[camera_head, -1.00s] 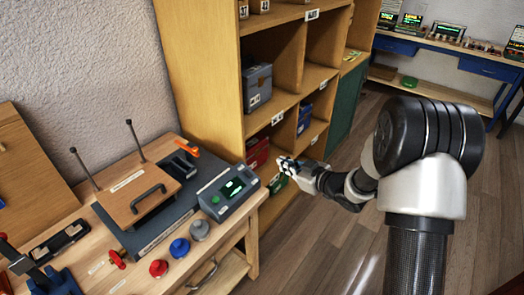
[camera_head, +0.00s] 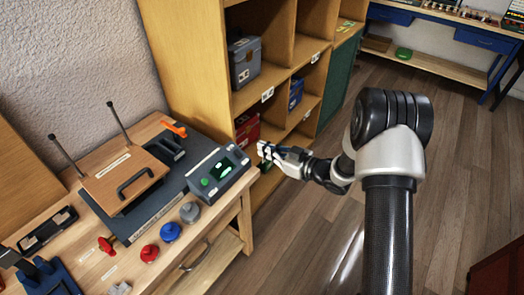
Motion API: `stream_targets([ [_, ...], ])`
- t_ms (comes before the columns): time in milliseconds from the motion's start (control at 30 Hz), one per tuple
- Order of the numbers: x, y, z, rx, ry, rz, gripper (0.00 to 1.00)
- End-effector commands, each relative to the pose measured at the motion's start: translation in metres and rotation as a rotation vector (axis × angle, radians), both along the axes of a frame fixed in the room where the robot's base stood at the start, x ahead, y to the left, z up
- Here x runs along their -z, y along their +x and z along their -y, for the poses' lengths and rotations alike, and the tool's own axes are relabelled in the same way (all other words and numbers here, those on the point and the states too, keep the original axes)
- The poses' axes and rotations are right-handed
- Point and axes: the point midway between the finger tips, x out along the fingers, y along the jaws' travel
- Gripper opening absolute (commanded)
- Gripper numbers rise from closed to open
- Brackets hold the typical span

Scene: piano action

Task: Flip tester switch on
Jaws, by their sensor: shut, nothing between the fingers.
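The tester (camera_head: 217,174) is a grey box with a sloped panel at the right end of the wooden workbench. It shows a lit green display, a green round button at its left and a small dark part near its upper right corner. Which part is the switch is too small to tell. My gripper (camera_head: 265,151) is shut and empty. In the picture it is just right of the tester, in front of the shelf, with its fingertips pointing left toward the tester. A gap shows between them.
A wooden board with a black handle (camera_head: 134,183) and two upright rods stands left of the tester. Red, blue (camera_head: 170,232) and grey knobs sit along the bench front. A wooden shelf (camera_head: 203,71) with boxes stands behind. Open floor (camera_head: 310,232) lies right of the bench.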

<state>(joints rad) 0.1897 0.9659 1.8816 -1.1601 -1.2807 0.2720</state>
Motion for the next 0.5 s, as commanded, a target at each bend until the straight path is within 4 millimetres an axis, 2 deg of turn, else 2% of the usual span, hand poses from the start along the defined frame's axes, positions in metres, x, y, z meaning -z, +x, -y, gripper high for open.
stream_targets([
  [300,0.014,0.041,-0.055,-0.004,0.0,0.002,0.0],
  [367,0.016,0.048,-0.064,-0.003,0.0,0.001,0.0],
  [400,0.025,0.05,-0.066,-0.001,0.0,-0.003,0.0],
  [500,0.036,0.055,-0.072,-0.001,0.0,-0.002,0.0],
])
